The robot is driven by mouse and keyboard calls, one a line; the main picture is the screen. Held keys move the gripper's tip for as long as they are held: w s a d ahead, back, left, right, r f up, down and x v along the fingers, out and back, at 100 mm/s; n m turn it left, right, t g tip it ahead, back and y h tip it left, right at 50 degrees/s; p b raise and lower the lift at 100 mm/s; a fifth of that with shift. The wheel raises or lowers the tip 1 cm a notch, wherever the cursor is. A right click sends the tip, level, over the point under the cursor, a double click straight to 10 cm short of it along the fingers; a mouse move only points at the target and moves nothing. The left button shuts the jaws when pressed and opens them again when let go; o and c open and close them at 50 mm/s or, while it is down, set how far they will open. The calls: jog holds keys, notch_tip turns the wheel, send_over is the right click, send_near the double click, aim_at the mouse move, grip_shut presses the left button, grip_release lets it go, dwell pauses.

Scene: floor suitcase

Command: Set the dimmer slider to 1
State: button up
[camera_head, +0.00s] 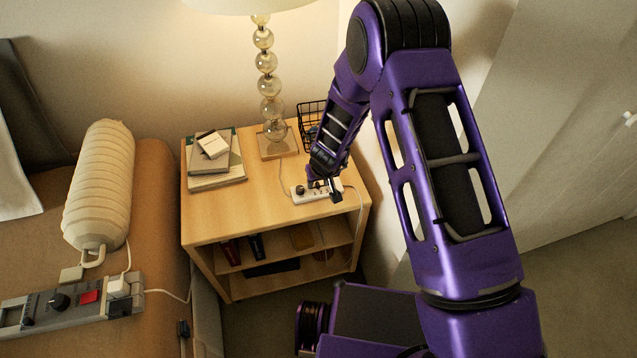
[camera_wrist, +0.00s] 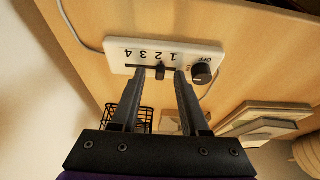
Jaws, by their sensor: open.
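The dimmer is a white panel (camera_wrist: 193,50) with upside-down numbers 4 to 1, running left to right in the wrist view, and a dark slot. Its small black slider (camera_wrist: 161,71) stands near the 2. My gripper (camera_wrist: 160,74) is open, with one finger on each side of the slider; I cannot tell whether either touches it. A round black knob (camera_wrist: 202,72) by the word OFF is on the same panel, right of the fingers. In the head view the panel (camera_head: 299,198) lies on the nightstand top, partly hidden by my gripper (camera_head: 327,187).
The wooden nightstand (camera_head: 225,218) carries a lamp (camera_head: 270,108), stacked books (camera_head: 215,175) and a black wire basket (camera_head: 309,118) near the panel. A cord (camera_wrist: 67,22) leaves the panel. A bed with a cream roll (camera_head: 98,185) and a grey control strip (camera_head: 45,308) is at left.

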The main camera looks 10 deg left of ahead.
grip_shut()
dwell(1.5)
